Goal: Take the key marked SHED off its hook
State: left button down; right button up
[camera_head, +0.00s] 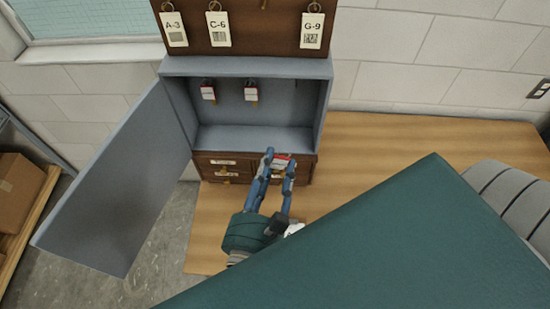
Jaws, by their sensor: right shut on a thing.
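A grey key cabinet (255,66) stands open on the wooden table. Two keys with red-and-white tags hang inside it: a left key (208,91) and a right key (251,93). The writing on their tags is too small to read. My right gripper (280,158) is in front of and below the cabinet, over the drawer unit. It is shut on a red-and-white tagged key (282,161), mostly hidden between the fingers. Its marking cannot be read, so I cannot tell if it is SHED. My left gripper is out of view.
The cabinet door (115,185) swings out to the left. A small brown drawer unit (210,172) sits under the cabinet. A brown board (265,30) with tags A-3, C-6 and G-9 is above. The wooden table (400,140) is bare to the right. A cardboard box (18,190) is at far left.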

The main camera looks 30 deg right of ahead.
jog(key=s+d+v, duration=0.1)
jog(key=v, duration=0.5)
jog(key=shift+s+a+f, duration=0.15)
jog(key=shift+s+a, duration=0.1)
dwell(0.6)
